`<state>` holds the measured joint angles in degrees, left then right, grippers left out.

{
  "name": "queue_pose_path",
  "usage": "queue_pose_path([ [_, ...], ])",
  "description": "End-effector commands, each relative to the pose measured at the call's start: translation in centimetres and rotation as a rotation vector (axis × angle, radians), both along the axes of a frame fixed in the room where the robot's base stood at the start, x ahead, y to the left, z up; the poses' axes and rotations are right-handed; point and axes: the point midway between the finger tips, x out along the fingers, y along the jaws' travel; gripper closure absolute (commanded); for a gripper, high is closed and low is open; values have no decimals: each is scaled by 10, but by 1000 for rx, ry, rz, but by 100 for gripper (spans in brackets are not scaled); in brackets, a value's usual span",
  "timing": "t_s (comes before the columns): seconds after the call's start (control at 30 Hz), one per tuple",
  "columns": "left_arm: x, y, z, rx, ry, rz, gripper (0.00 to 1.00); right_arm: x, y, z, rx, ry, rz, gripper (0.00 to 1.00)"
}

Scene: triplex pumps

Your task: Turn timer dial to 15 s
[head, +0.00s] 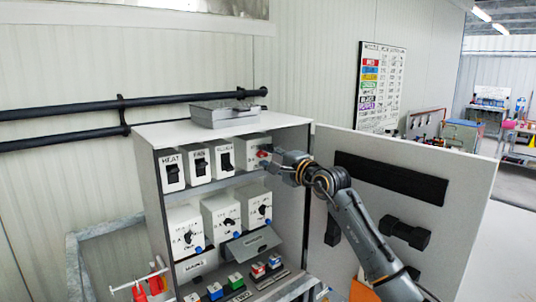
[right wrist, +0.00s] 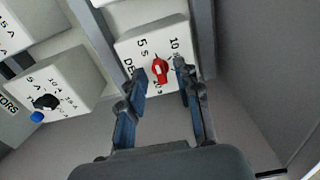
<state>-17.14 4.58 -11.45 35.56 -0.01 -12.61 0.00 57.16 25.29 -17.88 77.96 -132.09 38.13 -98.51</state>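The timer dial is a red knob (right wrist: 160,70) on the front of a white box (right wrist: 134,48) marked with 5 and 10 and other partly hidden lettering. In the head view the box (head: 246,149) is at the right end of the cabinet's top shelf, and its red knob (head: 264,153) shows beside my fingers. My right gripper (right wrist: 161,75) is open, with one finger on each side of the knob; I cannot tell whether they touch it. The knob's exact setting is hard to read. In the head view my right gripper (head: 271,158) reaches in from the right. My left gripper is not in view.
The cabinet (head: 220,130) holds switch boxes marked HEAT (head: 172,170) and FAN (head: 200,165), with black-knob boxes (head: 222,214) below. Its open door (head: 400,175) stands behind my right arm. A grey tray (head: 219,116) sits on top. Red valve handles (head: 148,284) are at lower left.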

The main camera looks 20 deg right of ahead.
Motion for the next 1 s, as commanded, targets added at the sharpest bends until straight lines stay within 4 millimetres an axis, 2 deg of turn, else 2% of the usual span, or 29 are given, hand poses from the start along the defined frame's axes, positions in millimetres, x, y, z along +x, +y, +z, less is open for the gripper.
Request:
queue_pose_path([
  [0.2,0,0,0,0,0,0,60,0,0,0,0,0,0,67],
  [0.37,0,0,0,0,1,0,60,0,0,0,0,-1,0,100],
  [0.73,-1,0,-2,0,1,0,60,0,0,-1,17,6,0,100],
  [1.0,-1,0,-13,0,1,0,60,0,0,-3,137,50,0,100],
])
